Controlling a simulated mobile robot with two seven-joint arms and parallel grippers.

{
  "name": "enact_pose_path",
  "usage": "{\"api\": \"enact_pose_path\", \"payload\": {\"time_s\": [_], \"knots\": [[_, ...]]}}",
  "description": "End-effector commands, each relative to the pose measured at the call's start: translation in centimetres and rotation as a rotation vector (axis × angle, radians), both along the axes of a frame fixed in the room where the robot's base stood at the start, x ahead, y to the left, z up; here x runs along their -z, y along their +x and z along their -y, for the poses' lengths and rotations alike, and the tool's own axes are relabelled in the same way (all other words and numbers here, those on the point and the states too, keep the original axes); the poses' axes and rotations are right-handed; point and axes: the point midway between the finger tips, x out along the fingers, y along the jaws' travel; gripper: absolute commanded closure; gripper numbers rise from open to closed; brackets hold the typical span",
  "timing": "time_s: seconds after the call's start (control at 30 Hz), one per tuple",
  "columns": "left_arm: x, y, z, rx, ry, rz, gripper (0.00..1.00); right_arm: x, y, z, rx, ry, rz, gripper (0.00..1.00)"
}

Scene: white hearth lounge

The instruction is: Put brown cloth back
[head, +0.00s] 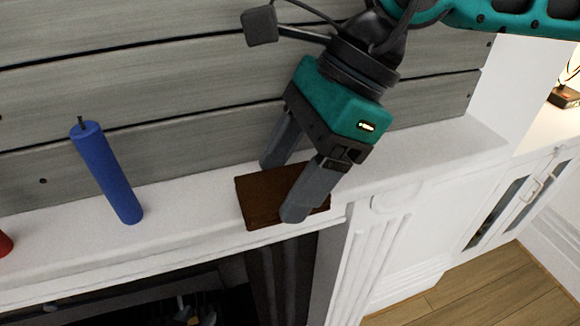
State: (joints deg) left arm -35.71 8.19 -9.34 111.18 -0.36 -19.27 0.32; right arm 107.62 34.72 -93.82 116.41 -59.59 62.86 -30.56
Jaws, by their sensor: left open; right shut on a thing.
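The brown cloth (258,205) is a flat, dark brown rectangular piece on the white mantel shelf (185,220). My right gripper (290,190), teal with grey fingers, reaches down over it from the upper right. It is shut on the brown cloth, with one finger at its back edge and the other over its front right part. That front finger hides some of the cloth. I cannot tell whether the cloth touches the shelf all along its underside. My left gripper is not in view.
A blue candle (106,175) stands on the mantel to the left. A red object (4,244) shows at the left edge. Grey plank wall (180,95) rises behind the shelf. The dark fireplace opening (150,303) is below. The shelf right of the gripper is clear.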

Motion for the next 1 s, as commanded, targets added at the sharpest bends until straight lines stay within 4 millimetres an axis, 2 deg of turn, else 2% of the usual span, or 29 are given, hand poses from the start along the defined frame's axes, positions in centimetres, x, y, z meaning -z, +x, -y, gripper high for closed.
{"api": "enact_pose_path", "payload": {"time_s": [0.13, 0.17, 0.4, 0.67, 0.83, 1.0], "knots": [[0.3, 0.2, 0.0, -0.001, 0.0, 0.003, 0.57, 0.3, 0.0, 0.0, 0.001, 0.0, 0.0, 0.63], [0.3, 0.2, 0.0, -0.001, 0.0, 0.003, 0.57, 0.3, 0.0, 0.0, 0.001, 0.0, 0.0, 0.31], [0.2, 0.1, 0.0, -0.001, 0.0, 0.003, 0.57, 0.1, 0.0, 0.0, 0.001, 0.0, 0.0, 0.08], [0.1, 0.1, 0.0, -0.001, 0.0, 0.002, 0.57, 0.1, 0.0, 0.0, 0.001, -0.001, 0.0, 0.06], [-0.8, 0.0, 0.0, 0.0, 0.0, -0.001, 0.57, 0.0, 0.0, 0.0, 0.0, -0.002, 0.001, 0.06], [0.1, -0.1, 0.0, -0.001, -0.001, 0.0, 0.57, -2.6, 0.7, 1.7, 0.005, 0.004, 0.002, 0.06]]}}
